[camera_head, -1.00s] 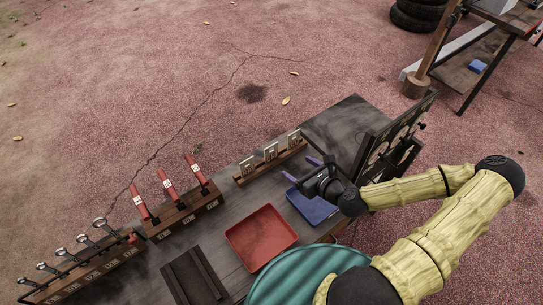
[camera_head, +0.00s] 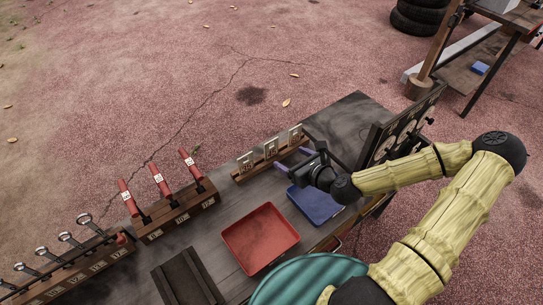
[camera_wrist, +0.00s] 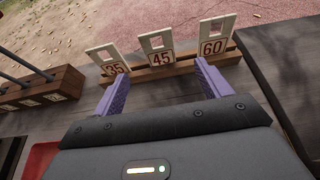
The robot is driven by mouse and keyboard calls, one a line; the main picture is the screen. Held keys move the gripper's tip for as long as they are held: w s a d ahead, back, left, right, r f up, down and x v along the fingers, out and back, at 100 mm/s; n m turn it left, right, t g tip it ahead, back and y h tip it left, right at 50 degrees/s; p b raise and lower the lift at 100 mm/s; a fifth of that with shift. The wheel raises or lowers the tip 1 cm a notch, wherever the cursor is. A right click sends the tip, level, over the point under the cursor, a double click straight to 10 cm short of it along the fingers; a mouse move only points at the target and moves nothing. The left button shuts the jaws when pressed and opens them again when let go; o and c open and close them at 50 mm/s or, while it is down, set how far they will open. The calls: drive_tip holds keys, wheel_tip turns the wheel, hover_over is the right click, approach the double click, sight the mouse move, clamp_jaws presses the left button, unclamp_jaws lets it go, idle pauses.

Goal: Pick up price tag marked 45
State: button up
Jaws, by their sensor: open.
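The price tag marked 45 (camera_wrist: 160,49) is a pale upright plate with a square hole and red numerals. It stands in the middle of a wooden rack (camera_wrist: 183,69), and it also shows in the head view (camera_head: 271,147). The tag marked 35 (camera_wrist: 109,60) is on its left and the tag marked 60 (camera_wrist: 213,39) on its right. My gripper (camera_wrist: 158,78) is open and empty, its purple fingers apart. They point toward the rack from the near side, short of the 45 tag in the wrist view, which lies between them in line.
A blue tray (camera_head: 316,204) lies below my gripper and a red tray (camera_head: 260,237) is to its left. A rack with red-handled tools (camera_head: 172,213) stands further left. A dark board with discs (camera_head: 403,133) stands upright on the right.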

sight(272, 149)
drive_tip(key=x, duration=0.8)
drive_tip(key=shift+x, duration=2.6)
drive_tip(key=shift+s+a, duration=0.1)
drive_tip(key=shift+s, duration=0.05)
drive_tip(key=c, duration=1)
drive_tip(key=shift+c, duration=0.2)
